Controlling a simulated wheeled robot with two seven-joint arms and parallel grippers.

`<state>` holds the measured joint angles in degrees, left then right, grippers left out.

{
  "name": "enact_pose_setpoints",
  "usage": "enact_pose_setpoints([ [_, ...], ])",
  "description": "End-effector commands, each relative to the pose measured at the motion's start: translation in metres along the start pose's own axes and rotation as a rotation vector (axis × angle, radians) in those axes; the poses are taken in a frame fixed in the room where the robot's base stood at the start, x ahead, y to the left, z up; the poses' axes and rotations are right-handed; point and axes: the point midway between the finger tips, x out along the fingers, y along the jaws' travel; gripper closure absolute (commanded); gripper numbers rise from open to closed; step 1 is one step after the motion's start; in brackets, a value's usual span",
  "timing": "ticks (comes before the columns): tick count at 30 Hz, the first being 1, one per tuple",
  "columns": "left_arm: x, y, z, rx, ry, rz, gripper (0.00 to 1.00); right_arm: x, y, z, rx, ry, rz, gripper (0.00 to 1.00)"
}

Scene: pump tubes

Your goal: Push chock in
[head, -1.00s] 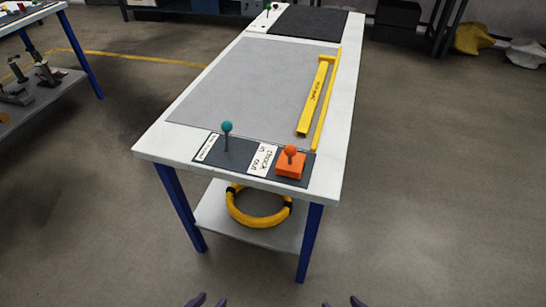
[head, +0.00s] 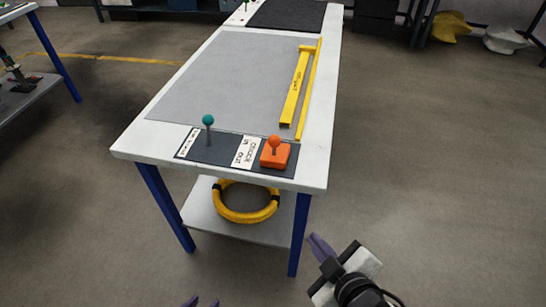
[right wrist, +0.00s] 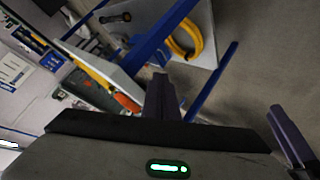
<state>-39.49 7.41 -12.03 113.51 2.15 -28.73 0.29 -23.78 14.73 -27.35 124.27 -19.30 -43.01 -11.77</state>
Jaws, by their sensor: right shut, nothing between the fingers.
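An orange-knobbed lever on an orange block (head: 274,155) stands on the dark panel (head: 216,155) at the table's near edge. It is just right of a white label (head: 246,153) that reads CHOCK, IN and OUT. The orange block also shows in the right wrist view (right wrist: 127,103). My right gripper (head: 320,246) is shut and empty, low in front of the table's near right corner and apart from the lever.
A teal-knobbed lever (head: 208,127) stands left on the panel. A yellow bar (head: 295,88) and a thin yellow rail (head: 308,95) lie along the table's right side. A yellow ring (head: 246,216) lies on the lower shelf (head: 202,210). The floor right of the table is clear.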

Motion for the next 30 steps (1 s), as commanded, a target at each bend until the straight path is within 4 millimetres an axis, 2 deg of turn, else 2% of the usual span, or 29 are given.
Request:
enact_pose_setpoints([
  [1, 0.004, 0.001, 0.003, 0.0, 0.001, 0.002, 0.67, 0.001, 0.01, -0.029, -0.149, 0.064, 0.048, 1.0],
  [3, 0.005, 0.001, 0.002, 0.001, 0.003, 0.003, 0.67, -0.004, 0.019, -0.065, -0.344, 0.14, 0.119, 1.0],
  [6, 0.005, 0.002, 0.0, 0.002, 0.012, 0.005, 0.67, -0.016, 0.028, -0.105, -0.567, 0.224, 0.218, 1.0],
  [9, 0.006, 0.003, -0.003, 0.002, 0.019, 0.006, 0.67, -0.027, 0.032, -0.131, -0.716, 0.277, 0.296, 1.0],
  [14, 0.006, 0.003, -0.003, 0.003, 0.019, 0.007, 0.67, -0.036, 0.034, -0.147, -0.815, 0.308, 0.351, 1.0],
  [23, 0.006, 0.004, -0.002, 0.002, 0.017, 0.008, 0.67, -0.036, 0.034, -0.148, -0.817, 0.309, 0.354, 1.0],
  [26, 0.006, 0.004, -0.002, 0.002, 0.016, 0.008, 0.67, -0.033, 0.035, -0.149, -0.816, 0.309, 0.354, 1.0],
  [30, 0.006, 0.004, -0.002, 0.002, 0.015, 0.008, 0.67, -0.018, 0.039, -0.157, -0.816, 0.309, 0.356, 1.0],
])
